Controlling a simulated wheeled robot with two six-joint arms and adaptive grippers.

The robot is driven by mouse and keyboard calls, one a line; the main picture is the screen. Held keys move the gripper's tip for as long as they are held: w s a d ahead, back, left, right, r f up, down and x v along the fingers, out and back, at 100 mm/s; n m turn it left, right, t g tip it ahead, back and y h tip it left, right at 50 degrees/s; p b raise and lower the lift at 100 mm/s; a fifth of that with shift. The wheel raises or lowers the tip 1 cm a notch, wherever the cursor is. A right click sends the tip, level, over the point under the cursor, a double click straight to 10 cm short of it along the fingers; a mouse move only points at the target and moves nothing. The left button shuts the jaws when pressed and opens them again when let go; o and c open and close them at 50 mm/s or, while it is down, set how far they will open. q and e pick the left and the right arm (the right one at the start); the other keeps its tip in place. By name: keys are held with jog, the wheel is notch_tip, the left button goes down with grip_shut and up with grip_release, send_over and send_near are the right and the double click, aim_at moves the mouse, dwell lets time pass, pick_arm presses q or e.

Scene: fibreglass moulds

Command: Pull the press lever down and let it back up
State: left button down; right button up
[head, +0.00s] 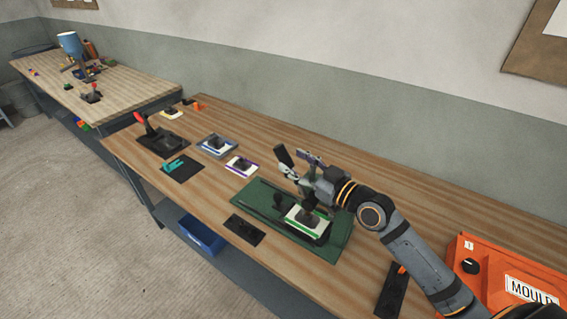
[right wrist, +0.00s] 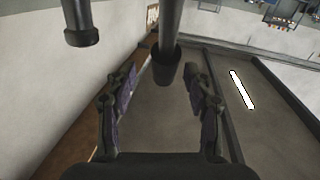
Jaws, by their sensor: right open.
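The press (head: 278,201) is dark and stands on a green base plate (head: 330,246) on the long bench. A white and green mould piece (head: 308,221) lies on the plate under its dark upper part. My right gripper (head: 298,161) is raised above the far side of the plate, its fingers spread. In the right wrist view a grey rod with a thick dark end (right wrist: 167,72), seemingly the press lever, shows between the fingers of the open gripper (right wrist: 162,84). I see no firm contact. In the head view the gripper and wrist hide much of the lever. My left gripper is out of view.
A red-handled lever device (head: 150,134) stands at the bench's far left. Small mould pieces (head: 216,145) and dark mats (head: 244,229) lie between. An orange box (head: 490,265) marked MOULD is at the right. A second table (head: 110,85) stands behind at left.

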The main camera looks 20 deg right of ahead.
aim_at(289, 159)
jog(key=shift+w+a+r, duration=0.25)
jog(key=shift+w+a, duration=0.55)
jog(key=shift+p+x, duration=0.35)
jog(key=shift+x, duration=0.6)
jog(key=shift+w, duration=0.15)
jog(key=shift+c, duration=0.4)
jog(key=c, duration=1)
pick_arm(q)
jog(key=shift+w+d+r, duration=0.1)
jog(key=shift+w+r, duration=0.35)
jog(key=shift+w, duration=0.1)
pick_arm(e)
grip_shut()
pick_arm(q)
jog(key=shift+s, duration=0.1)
